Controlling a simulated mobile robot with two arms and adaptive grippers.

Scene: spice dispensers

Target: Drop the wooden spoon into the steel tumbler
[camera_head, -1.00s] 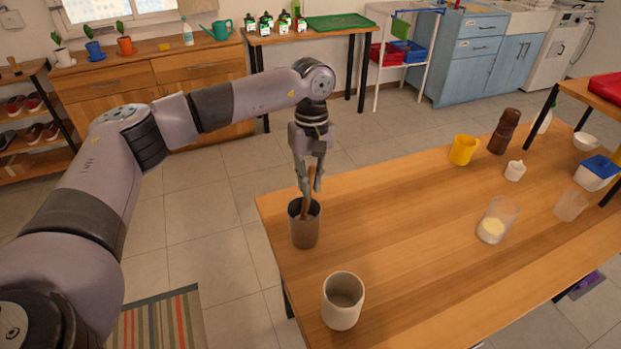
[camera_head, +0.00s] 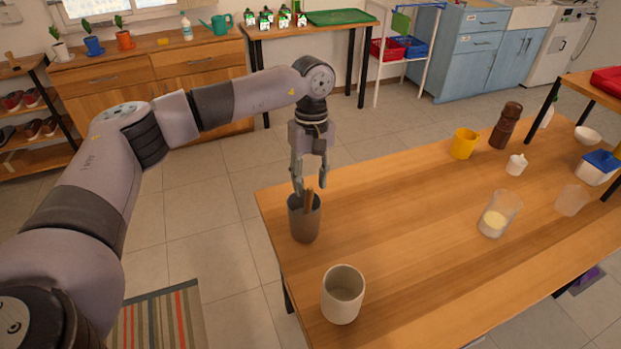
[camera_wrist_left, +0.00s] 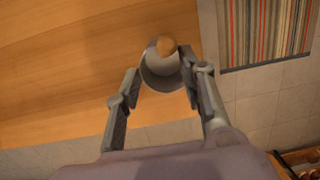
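The grey steel tumbler (camera_head: 304,222) stands upright near the left corner of the wooden table. The wooden spoon (camera_head: 309,200) stands in it, its handle sticking up above the rim; in the left wrist view the spoon's rounded end (camera_wrist_left: 167,46) shows at the tumbler's mouth (camera_wrist_left: 148,75). My left gripper (camera_head: 310,190) is open just above the tumbler, its fingers spread to either side of the spoon; in the left wrist view the fingers (camera_wrist_left: 160,62) are apart with nothing between the pads. My right gripper is not in view.
A cream cup (camera_head: 343,296) stands in front of the tumbler. A yellow mug (camera_head: 464,144), a brown mill (camera_head: 505,126), a small white pot (camera_head: 516,165) and a glass with pale contents (camera_head: 498,214) stand further right. The table's middle is clear.

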